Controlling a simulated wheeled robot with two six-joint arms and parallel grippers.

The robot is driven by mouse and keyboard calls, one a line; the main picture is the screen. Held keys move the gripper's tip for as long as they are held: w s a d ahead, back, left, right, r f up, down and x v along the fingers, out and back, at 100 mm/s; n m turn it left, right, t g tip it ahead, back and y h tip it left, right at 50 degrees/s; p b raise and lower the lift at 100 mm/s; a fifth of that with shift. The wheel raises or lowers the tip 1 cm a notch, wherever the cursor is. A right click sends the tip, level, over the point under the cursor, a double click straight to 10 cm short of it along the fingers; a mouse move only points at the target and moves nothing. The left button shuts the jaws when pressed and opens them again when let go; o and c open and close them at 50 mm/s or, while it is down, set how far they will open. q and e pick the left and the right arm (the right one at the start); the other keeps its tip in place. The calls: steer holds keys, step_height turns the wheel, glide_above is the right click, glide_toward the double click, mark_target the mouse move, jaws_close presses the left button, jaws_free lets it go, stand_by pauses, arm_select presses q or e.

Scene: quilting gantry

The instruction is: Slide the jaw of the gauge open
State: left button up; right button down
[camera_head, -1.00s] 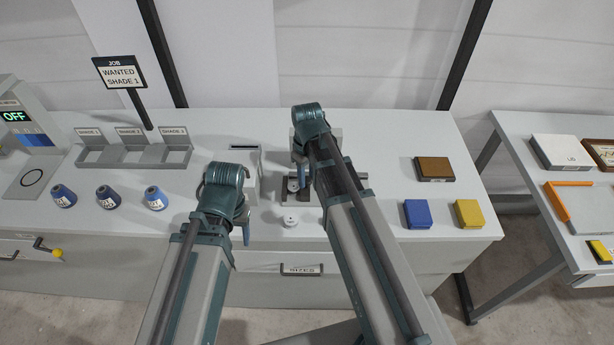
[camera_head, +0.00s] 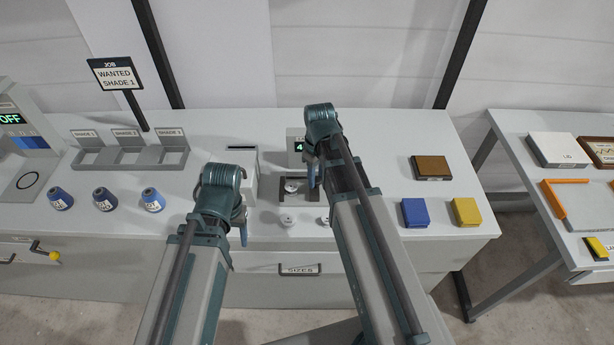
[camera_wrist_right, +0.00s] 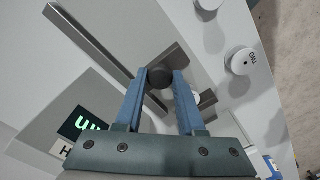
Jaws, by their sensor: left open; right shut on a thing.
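The gauge (camera_head: 296,144) stands behind the drawer on the bench, its green display partly hidden by my right arm. The display also shows in the right wrist view (camera_wrist_right: 82,124), with a long grey bar (camera_wrist_right: 100,45) beside it. My right gripper (camera_head: 312,186) is over the gauge's right side. In the right wrist view its blue fingers (camera_wrist_right: 160,82) are shut on a dark round knob (camera_wrist_right: 160,76), apparently the jaw's. A small white round piece (camera_head: 291,186) sits on the gauge's dark bed. My left gripper (camera_head: 244,232) hangs over the bench's front, open; its fingertips are mostly hidden.
White round pieces (camera_head: 288,220) lie in front of the gauge; one shows in the right wrist view (camera_wrist_right: 242,62). Blue spools (camera_head: 153,200) and a shade rack (camera_head: 130,152) are left. Brown, blue (camera_head: 416,212) and yellow (camera_head: 466,211) blocks are right.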

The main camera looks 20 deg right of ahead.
mark_target(318, 179)
steer(key=shift+d, duration=0.15)
steer(key=c, duration=0.9)
jaws_free()
steer(key=o, duration=0.4)
steer(key=shift+s+d, duration=0.1)
steer(key=shift+d, duration=0.05)
steer(key=shift+c, duration=0.2)
steer(key=shift+r+p, duration=0.5)
step_height(318, 179, up, 13)
steer(key=p, duration=1.2)
steer(key=shift+p, duration=0.4)
steer(key=shift+f, duration=0.1)
